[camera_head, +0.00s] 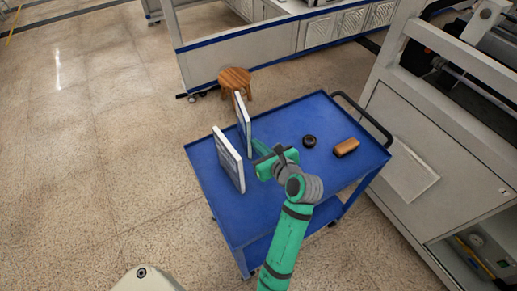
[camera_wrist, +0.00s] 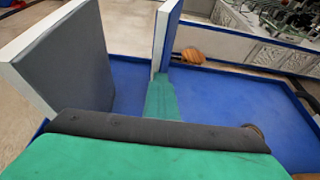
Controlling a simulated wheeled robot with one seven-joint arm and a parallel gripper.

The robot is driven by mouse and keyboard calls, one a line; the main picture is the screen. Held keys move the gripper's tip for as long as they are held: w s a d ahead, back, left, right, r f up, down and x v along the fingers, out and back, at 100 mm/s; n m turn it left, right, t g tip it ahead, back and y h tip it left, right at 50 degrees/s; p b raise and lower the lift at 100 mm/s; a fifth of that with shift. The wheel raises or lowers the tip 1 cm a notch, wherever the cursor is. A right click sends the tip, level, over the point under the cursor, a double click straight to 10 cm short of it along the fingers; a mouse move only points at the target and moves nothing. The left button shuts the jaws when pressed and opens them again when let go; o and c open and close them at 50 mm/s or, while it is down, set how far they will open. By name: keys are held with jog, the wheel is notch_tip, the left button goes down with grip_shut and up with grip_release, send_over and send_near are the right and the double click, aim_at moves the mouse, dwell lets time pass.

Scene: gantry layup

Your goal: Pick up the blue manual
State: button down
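Two thick manuals stand upright on the blue cart (camera_head: 290,115). The farther one, the blue manual (camera_head: 244,112), shows a blue cover and white page edge in the wrist view (camera_wrist: 170,38). The nearer manual (camera_head: 229,160) shows a dark grey face in the wrist view (camera_wrist: 68,62). My gripper (camera_head: 260,146) is low over the cart, just right of the manuals. In the wrist view a green finger (camera_wrist: 161,100) points at the lower part of the blue manual. I cannot tell whether it touches. Only one finger shows clearly, so its opening is unclear.
A black ring-shaped item (camera_head: 309,141) and a brown block (camera_head: 346,147) lie on the cart's right side. A wooden stool (camera_head: 236,82) stands behind the cart. A large grey machine (camera_head: 420,140) is close on the right. The floor at left is clear.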

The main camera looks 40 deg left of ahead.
jog(key=c, duration=1.9)
grip_release()
jog(key=shift+s+a, duration=0.1)
jog(key=shift+o, duration=1.3)
